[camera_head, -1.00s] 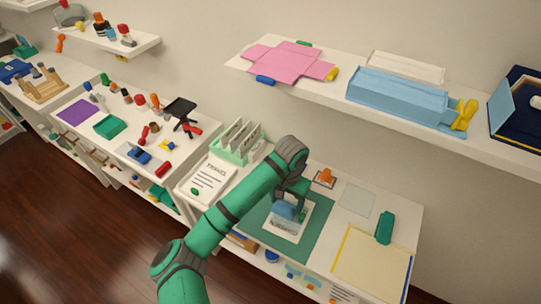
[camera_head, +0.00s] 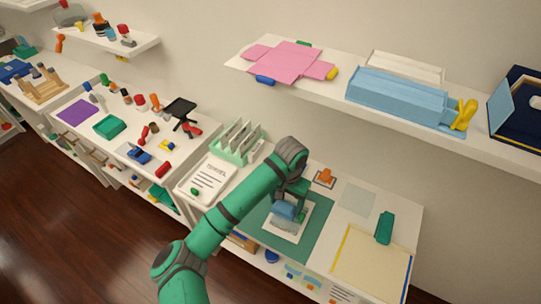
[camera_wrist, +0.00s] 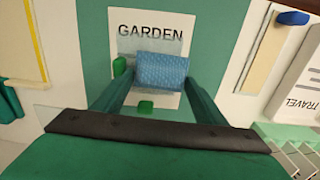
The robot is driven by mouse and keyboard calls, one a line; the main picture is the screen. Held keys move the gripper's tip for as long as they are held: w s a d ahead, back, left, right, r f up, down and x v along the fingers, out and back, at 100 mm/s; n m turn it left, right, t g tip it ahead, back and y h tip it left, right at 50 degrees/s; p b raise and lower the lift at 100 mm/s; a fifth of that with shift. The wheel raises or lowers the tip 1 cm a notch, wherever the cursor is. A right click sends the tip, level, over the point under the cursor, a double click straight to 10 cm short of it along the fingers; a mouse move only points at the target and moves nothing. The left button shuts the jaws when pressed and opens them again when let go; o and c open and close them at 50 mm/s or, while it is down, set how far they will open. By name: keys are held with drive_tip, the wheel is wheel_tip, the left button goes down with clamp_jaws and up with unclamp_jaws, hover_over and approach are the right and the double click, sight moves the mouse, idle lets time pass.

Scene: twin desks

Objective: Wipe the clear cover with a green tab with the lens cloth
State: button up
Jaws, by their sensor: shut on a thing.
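My gripper (camera_head: 290,202) is over the green mat (camera_head: 317,242) and is shut on the blue lens cloth (camera_wrist: 162,71), a textured, rolled-looking pad. The cloth also shows in the head view (camera_head: 284,210). It is over the middle of a white sheet marked GARDEN (camera_wrist: 150,31) and hides part of it; contact is hard to tell. A green tab (camera_wrist: 119,66) shows at the sheet's left edge in the wrist view, and another green piece (camera_wrist: 146,107) lies below the cloth.
A translucent sheet (camera_head: 357,201) and a dark green block (camera_head: 384,228) lie right of the mat. A cream board (camera_head: 371,263) is at the front right. A TRAVEL page (camera_head: 209,180) and a pale green rack (camera_head: 236,143) stand left. A shelf (camera_head: 325,93) overhangs behind.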

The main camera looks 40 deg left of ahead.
drive_tip(key=shift+f, duration=0.4)
idle(0.3)
drive_tip(key=shift+d, duration=0.25)
drive_tip(key=shift+a, duration=0.1)
drive_tip(key=shift+a, duration=0.35)
drive_tip(key=shift+d, duration=0.45)
